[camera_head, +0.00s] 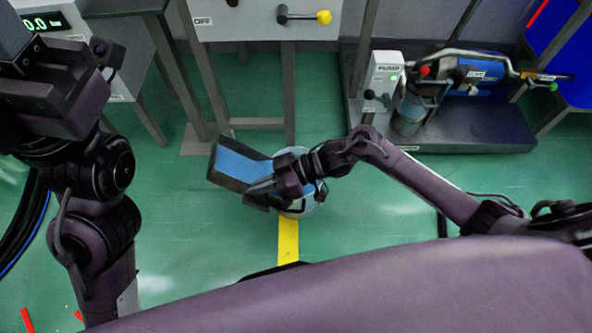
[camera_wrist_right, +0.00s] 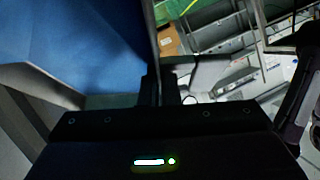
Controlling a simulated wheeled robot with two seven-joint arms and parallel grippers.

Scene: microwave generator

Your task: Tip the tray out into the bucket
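The tray (camera_head: 240,163) has a blue inner floor and dark walls. It is above the green floor near the middle of the head view and looks tilted. My right gripper (camera_head: 264,188) is shut on the tray's near right side. In the right wrist view the tray's blue floor (camera_wrist_right: 95,40) fills the upper left, and its wall runs between my right fingers (camera_wrist_right: 160,90). The bucket (camera_head: 298,210), pale and round, stands below my right wrist, mostly hidden by it and the tray. I see no loose contents in the tray. My left gripper (camera_head: 55,85) is at the upper left, away from both; its fingers are unclear.
A yellow floor stripe (camera_head: 288,240) runs toward me from the bucket. A grey cabinet with a yellow-knobbed lever (camera_head: 323,17) stands behind. A pump unit with a blue cylinder (camera_head: 480,70) is on a dark platform at the back right. Green floor left of the tray is clear.

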